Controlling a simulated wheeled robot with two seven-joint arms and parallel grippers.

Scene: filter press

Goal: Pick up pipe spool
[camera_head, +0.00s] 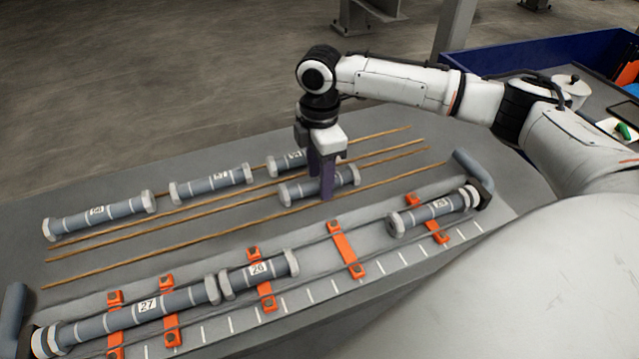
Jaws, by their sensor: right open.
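Several grey pipe spools with pale flanged ends lie on the grey table. One spool (343,177) lies in the middle between thin wooden strips, and my right gripper (321,180) is over it. The gripper points down, with its dark purple fingers open around the spool's middle; the near finger hides part of it. Whether the fingers touch it I cannot tell. Behind are a left labelled spool (120,209), a middle labelled spool (195,187) and a partly hidden spool (284,161). My left gripper is out of view.
In front, spool 27 (175,303), spool 26 (240,281) and another labelled spool (415,216) lie along a marked rail with orange brackets (346,250). A wooden strip (200,242) runs before the middle spool. A blue-walled bench (540,52) stands at upper right.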

